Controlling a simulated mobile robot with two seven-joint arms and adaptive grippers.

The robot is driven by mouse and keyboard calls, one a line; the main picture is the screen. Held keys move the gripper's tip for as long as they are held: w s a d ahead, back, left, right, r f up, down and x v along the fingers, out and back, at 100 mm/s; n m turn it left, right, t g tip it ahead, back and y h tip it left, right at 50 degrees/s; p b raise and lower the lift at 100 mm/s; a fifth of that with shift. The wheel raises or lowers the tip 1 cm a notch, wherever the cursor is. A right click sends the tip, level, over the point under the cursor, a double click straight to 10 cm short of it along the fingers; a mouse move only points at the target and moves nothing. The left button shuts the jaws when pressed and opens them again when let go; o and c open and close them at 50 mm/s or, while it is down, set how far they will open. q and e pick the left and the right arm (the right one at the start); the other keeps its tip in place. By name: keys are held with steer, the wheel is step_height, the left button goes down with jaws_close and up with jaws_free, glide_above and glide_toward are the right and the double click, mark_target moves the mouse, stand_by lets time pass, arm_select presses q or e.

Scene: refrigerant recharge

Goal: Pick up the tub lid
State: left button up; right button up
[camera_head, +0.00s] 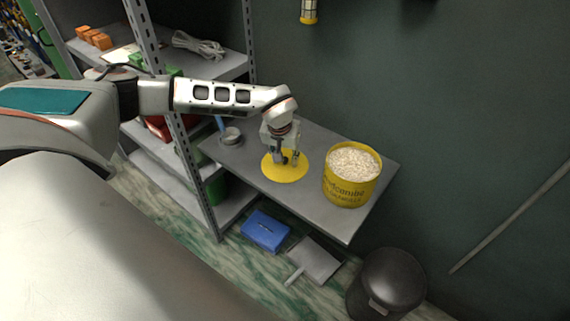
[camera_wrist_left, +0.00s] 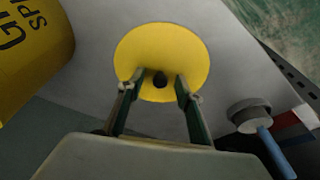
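The tub lid (camera_head: 285,173) is a flat yellow disc lying on the grey shelf, left of the yellow tub (camera_head: 352,178), which is open and full of pale granules. The lid also shows in the left wrist view (camera_wrist_left: 185,58) with a small dark knob (camera_wrist_left: 160,78) on it. My left gripper (camera_head: 289,160) points down over the lid. In the left wrist view its two fingers (camera_wrist_left: 157,85) stand apart on either side of the knob, with a visible gap. I cannot tell whether the fingertips touch the lid. My right gripper is not in view.
A small round grey thing with a blue handle (camera_head: 231,136) lies on the shelf (camera_head: 325,215) to the left. Below are a blue box (camera_head: 265,231), a dustpan (camera_head: 314,260) and a black bin (camera_head: 386,284). A metal rack upright (camera_head: 196,178) stands left of the shelf.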

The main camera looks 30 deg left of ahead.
arm_select(q)
jaws_close()
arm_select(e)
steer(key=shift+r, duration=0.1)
